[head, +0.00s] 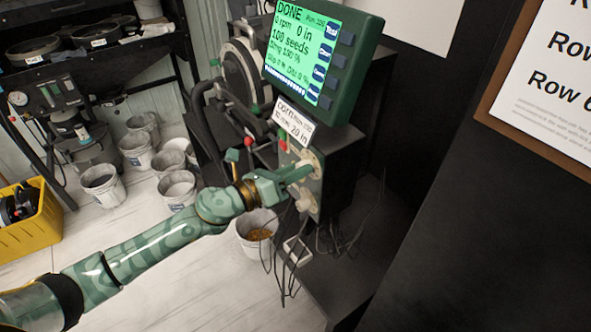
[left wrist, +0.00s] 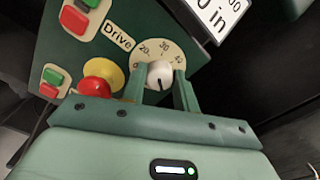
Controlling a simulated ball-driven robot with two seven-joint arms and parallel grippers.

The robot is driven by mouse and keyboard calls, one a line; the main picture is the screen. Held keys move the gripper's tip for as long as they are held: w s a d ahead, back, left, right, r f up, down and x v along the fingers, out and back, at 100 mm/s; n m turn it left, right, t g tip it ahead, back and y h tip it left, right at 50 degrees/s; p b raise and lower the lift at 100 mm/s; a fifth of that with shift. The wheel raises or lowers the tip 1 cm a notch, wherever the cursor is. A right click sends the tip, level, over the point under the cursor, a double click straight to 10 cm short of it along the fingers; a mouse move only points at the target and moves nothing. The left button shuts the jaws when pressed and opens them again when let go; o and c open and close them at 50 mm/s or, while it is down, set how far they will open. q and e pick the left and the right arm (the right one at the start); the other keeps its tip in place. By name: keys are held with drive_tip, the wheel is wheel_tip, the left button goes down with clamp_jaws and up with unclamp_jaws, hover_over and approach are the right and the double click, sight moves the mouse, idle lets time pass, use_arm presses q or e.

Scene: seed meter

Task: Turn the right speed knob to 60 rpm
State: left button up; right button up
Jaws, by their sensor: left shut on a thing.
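A white knob (left wrist: 159,74) sits on a cream dial marked 20, 30 and 40 (left wrist: 173,50), beside a "Drive" label (left wrist: 118,37). My left gripper (left wrist: 159,84) has one finger on each side of this knob and is shut on it. A short dark mark shows low on the knob; the part of the scale below is hidden by the gripper. In the head view my left gripper (head: 300,172) reaches the side panel under the screen and covers most of the knob. The screen (head: 302,45) reads DONE, 0 rpm, 0 in, 100 seeds. My right gripper is out of view.
A red button on a yellow ring (left wrist: 97,80) and red and green buttons (left wrist: 80,15) sit left of the dial. A second pale knob (head: 304,201) is lower on the panel. A card (head: 294,121) hangs above. Cables and a bucket (head: 256,236) are below.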

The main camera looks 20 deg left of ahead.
use_arm(q)
drive_tip(key=shift+f, duration=0.2)
drive_tip(key=o, duration=1)
drive_tip(key=shift+r, duration=0.1)
drive_tip(key=shift+c, duration=0.2)
drive_tip(key=b+v, duration=0.3)
drive_tip(key=v, duration=1.3)
drive_tip(key=shift+a+b, duration=0.15)
drive_tip(key=shift+b, duration=0.15)
drive_tip(key=shift+s, duration=0.15)
